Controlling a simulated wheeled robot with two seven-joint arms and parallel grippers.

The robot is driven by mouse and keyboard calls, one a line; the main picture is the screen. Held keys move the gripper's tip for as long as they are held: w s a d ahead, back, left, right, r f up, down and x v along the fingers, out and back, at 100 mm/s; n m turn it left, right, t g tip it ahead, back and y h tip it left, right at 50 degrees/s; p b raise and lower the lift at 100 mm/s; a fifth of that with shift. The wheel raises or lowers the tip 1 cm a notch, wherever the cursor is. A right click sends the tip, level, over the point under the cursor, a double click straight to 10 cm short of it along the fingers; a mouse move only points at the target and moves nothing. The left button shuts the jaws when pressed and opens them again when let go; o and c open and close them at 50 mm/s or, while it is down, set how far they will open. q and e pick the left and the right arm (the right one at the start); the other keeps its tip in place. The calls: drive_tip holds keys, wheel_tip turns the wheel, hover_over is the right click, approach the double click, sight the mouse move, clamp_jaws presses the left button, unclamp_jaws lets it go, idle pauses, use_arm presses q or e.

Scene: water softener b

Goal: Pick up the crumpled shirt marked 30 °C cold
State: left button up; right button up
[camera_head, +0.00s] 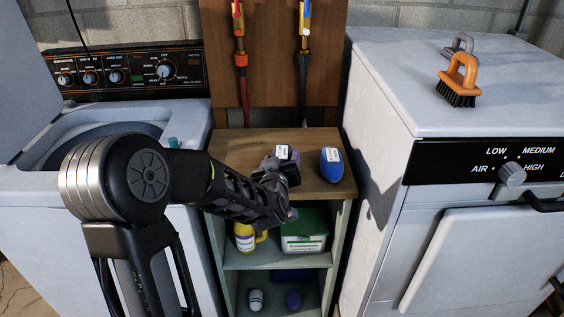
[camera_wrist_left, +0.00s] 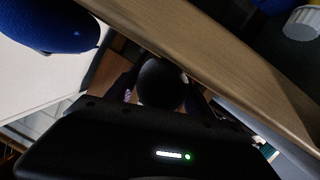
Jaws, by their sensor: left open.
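Two small bundles with white tags sit on the wooden top of the shelf unit. One is a rounded blue bundle (camera_head: 330,171). The other is a purple-grey bundle (camera_head: 267,163), largely hidden behind my left gripper. The tags are too small to read, so I cannot tell which is marked 30 °C cold. My left gripper (camera_head: 284,193) is open at the front edge of the wooden top, close to the purple-grey bundle and left of the blue one. I cannot tell whether it touches the purple-grey bundle. A blue rounded surface (camera_wrist_left: 48,27) shows in the left wrist view.
The shelf unit (camera_head: 310,137) stands between a washing machine (camera_head: 195,120) on the left and a dryer (camera_head: 395,75) on the right. Its lower shelves hold a yellow bottle (camera_head: 243,240), a green-and-white box (camera_head: 304,243) and small items. An orange brush (camera_head: 461,75) lies on the dryer.

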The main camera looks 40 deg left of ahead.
sight(281, 152)
use_arm(q)
drive_tip(key=c, duration=1.3)
drive_tip(key=shift+o, duration=0.2)
wheel_tip(281, 152, up, 10)
drive_tip(key=shift+r+p, duration=0.1)
drive_tip(key=shift+p, duration=0.6)
